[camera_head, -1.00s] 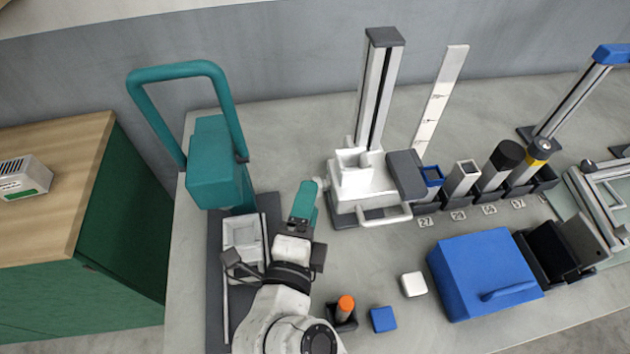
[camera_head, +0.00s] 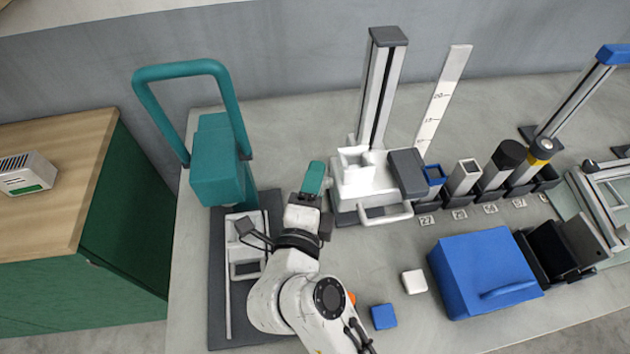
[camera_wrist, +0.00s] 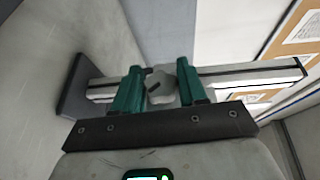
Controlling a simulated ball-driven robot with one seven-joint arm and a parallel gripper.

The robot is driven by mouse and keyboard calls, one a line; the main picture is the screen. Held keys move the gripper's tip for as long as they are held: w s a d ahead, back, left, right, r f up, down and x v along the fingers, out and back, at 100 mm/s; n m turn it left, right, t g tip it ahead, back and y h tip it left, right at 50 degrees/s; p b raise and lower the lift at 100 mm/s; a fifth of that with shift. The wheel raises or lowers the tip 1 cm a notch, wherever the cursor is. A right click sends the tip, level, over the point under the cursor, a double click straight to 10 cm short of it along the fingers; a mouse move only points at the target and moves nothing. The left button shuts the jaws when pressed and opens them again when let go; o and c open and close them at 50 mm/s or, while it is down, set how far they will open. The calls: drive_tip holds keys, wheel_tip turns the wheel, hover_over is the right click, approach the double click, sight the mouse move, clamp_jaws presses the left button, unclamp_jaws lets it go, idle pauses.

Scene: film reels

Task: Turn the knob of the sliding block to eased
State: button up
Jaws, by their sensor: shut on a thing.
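The white sliding block (camera_head: 362,180) sits low on an upright metal column (camera_head: 380,95) with a dark cap. Its knob (camera_wrist: 160,84), pale grey with a lobed edge and a dark mark, shows in the wrist view between my two teal fingers. My gripper (camera_wrist: 160,72) is shut on the knob. In the head view my gripper (camera_head: 314,179) is at the left side of the block and hides the knob there. I cannot read which setting the knob points to.
A teal press-like frame (camera_head: 215,160) stands left of my arm. A white scale strip (camera_head: 443,95) and a row of numbered holders (camera_head: 465,178) are right of the column. A blue box (camera_head: 485,270), a white cube (camera_head: 414,281) and a blue cube (camera_head: 383,316) lie in front.

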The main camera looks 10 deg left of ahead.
drive_tip(key=c, duration=0.4)
drive_tip(key=shift+f, duration=0.1)
drive_tip(key=shift+t+b, duration=0.3)
drive_tip(key=shift+b, duration=0.1)
drive_tip(key=t+b, duration=0.1)
drive_tip(key=b, duration=0.1)
drive_tip(key=m+t+b, duration=0.1)
drive_tip(key=b, duration=0.2)
drive_tip(key=m+t+b, duration=0.1)
drive_tip(key=t+b, duration=0.1)
drive_tip(key=b, duration=0.1)
drive_tip(key=shift+f+h, duration=0.25)
drive_tip(key=shift+h, duration=0.15)
drive_tip(key=shift+r+m+t+b, duration=0.15)
drive_tip(key=shift+m+t+b, duration=0.2)
drive_tip(key=shift+b, duration=0.3)
drive_tip(key=shift+r+h, duration=0.1)
drive_tip(key=shift+h, duration=0.2)
